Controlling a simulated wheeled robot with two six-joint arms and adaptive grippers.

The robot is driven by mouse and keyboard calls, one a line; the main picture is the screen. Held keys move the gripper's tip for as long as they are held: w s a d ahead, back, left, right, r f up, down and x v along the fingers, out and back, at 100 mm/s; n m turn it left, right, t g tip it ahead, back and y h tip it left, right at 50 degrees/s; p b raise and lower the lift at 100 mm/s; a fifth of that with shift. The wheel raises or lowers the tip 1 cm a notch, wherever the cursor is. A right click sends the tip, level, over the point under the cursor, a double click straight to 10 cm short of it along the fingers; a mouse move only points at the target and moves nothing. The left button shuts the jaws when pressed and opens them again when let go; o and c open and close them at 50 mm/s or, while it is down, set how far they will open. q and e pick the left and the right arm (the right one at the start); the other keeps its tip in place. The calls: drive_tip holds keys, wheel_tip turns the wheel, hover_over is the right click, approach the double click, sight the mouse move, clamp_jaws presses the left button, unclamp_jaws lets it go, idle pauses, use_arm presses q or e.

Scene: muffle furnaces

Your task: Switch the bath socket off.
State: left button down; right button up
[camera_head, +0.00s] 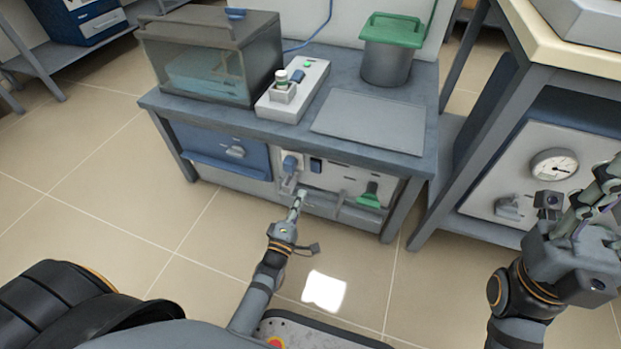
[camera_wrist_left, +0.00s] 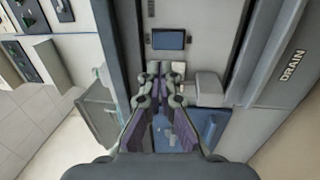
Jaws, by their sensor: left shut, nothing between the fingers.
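The front panel (camera_head: 335,178) under the bench carries a socket with a blue and grey plug (camera_head: 290,163). A dark blue rectangular switch (camera_head: 315,165) sits right of the plug. In the left wrist view the switch (camera_wrist_left: 168,39) shows just beyond the fingertips. My left gripper (camera_head: 301,194) is shut and empty, in front of the panel and a little below the plug and switch. Its fingertips (camera_wrist_left: 161,74) hide part of the panel; I cannot tell whether they touch it. My right gripper (camera_head: 590,200) is off to the right, far from the socket; its finger opening is unclear.
A water bath tank (camera_head: 205,75) and a control box (camera_head: 293,92) stand on the bench (camera_head: 240,125). A green handle (camera_head: 370,195) is on the panel's right. A blue drawer (camera_head: 215,150) is on the left. A gauge unit (camera_head: 554,165) stands near my right arm.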

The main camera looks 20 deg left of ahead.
sight(314, 166)
use_arm(q)
drive_tip(key=w+b, duration=0.1)
drive_tip(key=w, duration=0.1)
drive_tip(key=w+b, duration=0.1)
drive_tip(key=w, duration=0.2)
drive_tip(key=w+b, duration=0.2)
drive_tip(key=shift+w+d+r, duration=0.15)
drive_tip(key=shift+w+r, duration=0.2)
drive_tip(key=shift+w, duration=0.05)
drive_tip(key=shift+w+r, duration=0.2)
drive_tip(key=shift+w, duration=0.3)
drive_tip(key=shift+r, duration=0.1)
